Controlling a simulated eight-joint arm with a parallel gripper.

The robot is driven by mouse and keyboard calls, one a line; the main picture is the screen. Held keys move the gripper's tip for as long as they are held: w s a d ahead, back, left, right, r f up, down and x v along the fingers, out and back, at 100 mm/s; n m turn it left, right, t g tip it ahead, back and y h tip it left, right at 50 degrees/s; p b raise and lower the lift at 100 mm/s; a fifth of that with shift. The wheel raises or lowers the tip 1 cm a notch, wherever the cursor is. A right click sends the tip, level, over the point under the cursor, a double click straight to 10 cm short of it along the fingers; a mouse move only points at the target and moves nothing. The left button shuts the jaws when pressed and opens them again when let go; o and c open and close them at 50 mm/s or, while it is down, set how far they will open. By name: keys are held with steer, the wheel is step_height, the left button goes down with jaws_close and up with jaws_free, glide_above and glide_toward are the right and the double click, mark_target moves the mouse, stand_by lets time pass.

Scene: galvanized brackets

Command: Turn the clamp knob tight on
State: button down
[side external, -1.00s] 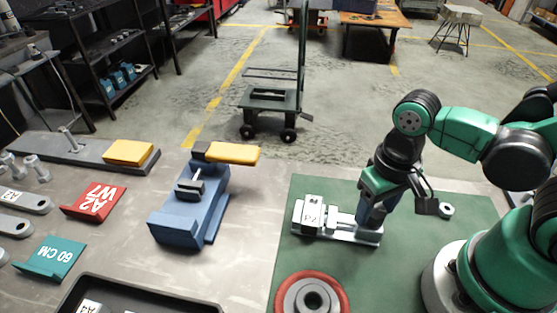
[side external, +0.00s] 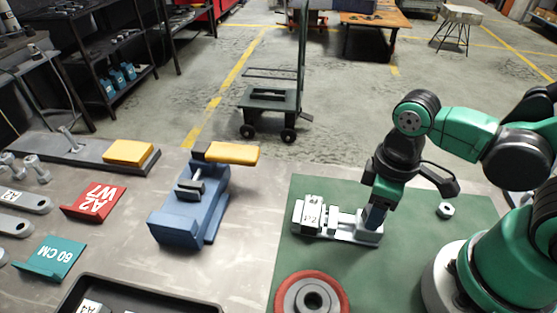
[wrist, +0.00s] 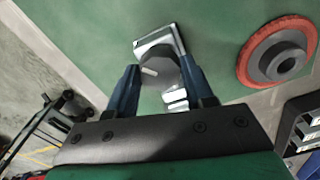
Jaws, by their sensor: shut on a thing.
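A metal clamp (side external: 342,232) lies on the green mat, with a pale block marked P2 (side external: 311,213) at its left end. My gripper (side external: 374,222) points down at the right end of the clamp. In the wrist view, the grey knob (wrist: 158,72) sits between the two blue fingers of my gripper (wrist: 160,84), which are shut on it. A pale line shows on the knob's face. In the side view my fingers hide the knob. The clamp's metal base (wrist: 152,40) also shows beyond the fingers in the wrist view.
On the green mat (side external: 275,255), a red-rimmed wheel (side external: 283,300) lies at the front and a loose nut (side external: 446,210) lies right of my gripper. A blue vise (side external: 190,215) stands left of the mat. A dark tray (side external: 70,300) sits at the front left.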

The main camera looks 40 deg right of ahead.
steer(key=n, duration=0.5)
steer(key=shift+n, duration=0.3)
steer(key=n, duration=0.4)
steer(key=shift+c, duration=2.1)
jaws_free()
